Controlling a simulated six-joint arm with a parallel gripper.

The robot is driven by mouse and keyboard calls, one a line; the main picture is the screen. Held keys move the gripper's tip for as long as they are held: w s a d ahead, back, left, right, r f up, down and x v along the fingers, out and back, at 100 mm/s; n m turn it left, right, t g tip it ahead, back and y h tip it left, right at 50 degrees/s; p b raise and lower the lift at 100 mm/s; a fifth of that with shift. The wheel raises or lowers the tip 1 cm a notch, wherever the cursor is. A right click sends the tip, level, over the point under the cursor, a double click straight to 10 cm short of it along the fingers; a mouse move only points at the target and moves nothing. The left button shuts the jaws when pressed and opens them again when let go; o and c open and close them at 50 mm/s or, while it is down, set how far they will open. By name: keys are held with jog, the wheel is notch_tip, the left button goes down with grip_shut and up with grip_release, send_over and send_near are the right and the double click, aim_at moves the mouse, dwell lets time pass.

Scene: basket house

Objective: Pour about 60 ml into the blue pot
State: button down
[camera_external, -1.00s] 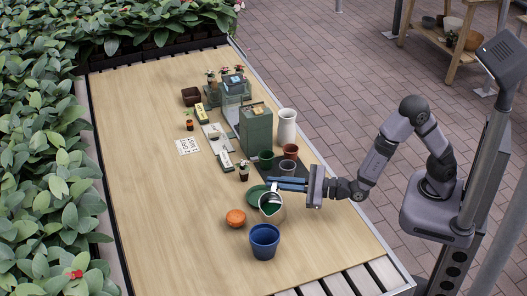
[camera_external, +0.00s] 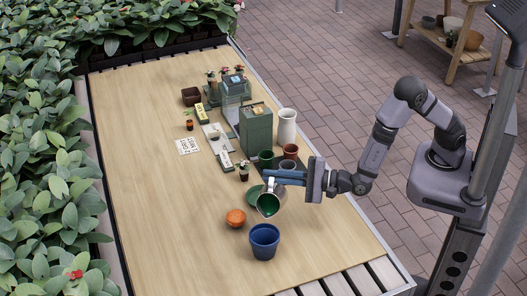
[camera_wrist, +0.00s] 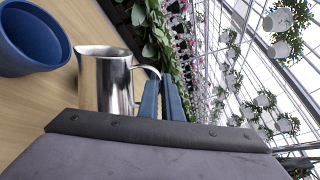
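The blue pot (camera_external: 264,240) stands upright on the wooden table near its front end. It also shows at the upper left of the wrist view (camera_wrist: 32,38). My gripper (camera_external: 268,178) is shut on the handle of a shiny metal pitcher (camera_wrist: 105,82). In the external view the pitcher (camera_external: 277,200) is held just behind the blue pot and is tilted, its mouth toward the camera. Dark green shows inside its mouth. No stream is visible between pitcher and pot. The inside bottom of the blue pot is hidden.
An orange round object (camera_external: 235,217) sits left of the pitcher. A green saucer (camera_external: 253,191) lies behind it. Small pots, a green box (camera_external: 256,128) and a white vase (camera_external: 287,127) stand farther back. The table's left side (camera_external: 150,210) is clear.

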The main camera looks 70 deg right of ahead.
aim_at(272, 184)
jog(key=shift+a+r, duration=0.1)
jog(key=shift+r, duration=0.2)
jog(key=shift+f, duration=0.15)
jog(key=shift+s+a+f+n+p, duration=0.1)
jog(key=shift+s+a+n+p, duration=0.05)
jog(key=shift+a+n+p, duration=0.6)
jog(key=shift+s+a+r+n+p, duration=0.2)
jog(key=shift+a+n+p, duration=0.1)
jog(key=shift+a+n, duration=0.3)
jog(key=shift+s+a+r+n+p, duration=0.1)
jog(key=shift+a+r+n+p, duration=0.15)
jog(key=shift+a, duration=0.3)
jog(key=shift+s+a+r+n+p, duration=0.1)
jog(key=shift+a+n+p, duration=0.25)
jog(key=shift+a, duration=0.15)
dwell(0.6)
